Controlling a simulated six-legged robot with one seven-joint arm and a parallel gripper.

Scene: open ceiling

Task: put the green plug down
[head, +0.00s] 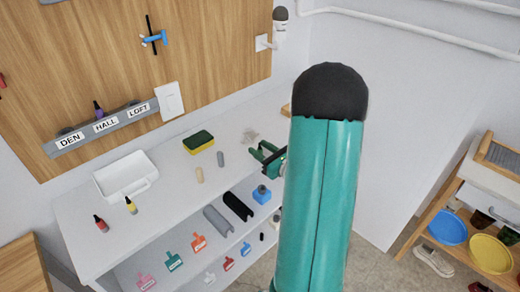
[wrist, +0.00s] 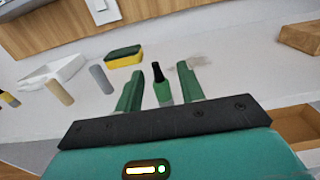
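The green plug (wrist: 164,92) has a green body and a black tip. In the wrist view it is upright between the two green fingers of my gripper (wrist: 160,86), with a visible gap on each side. The fingers are apart, so my gripper is open around it. Whether the plug's lower end touches the white counter (wrist: 225,85) is hidden by the gripper body. In the head view my gripper (head: 268,158) is low over the right part of the counter (head: 85,225), and the plug cannot be told apart from the fingers.
A yellow-green sponge (head: 198,142), a tan peg (head: 199,175), a grey peg (head: 221,159) and a white tray (head: 126,176) are left of my gripper. Red (head: 101,224) and yellow (head: 131,206) plugs are at the front left. A wooden block (wrist: 302,38) is at the right.

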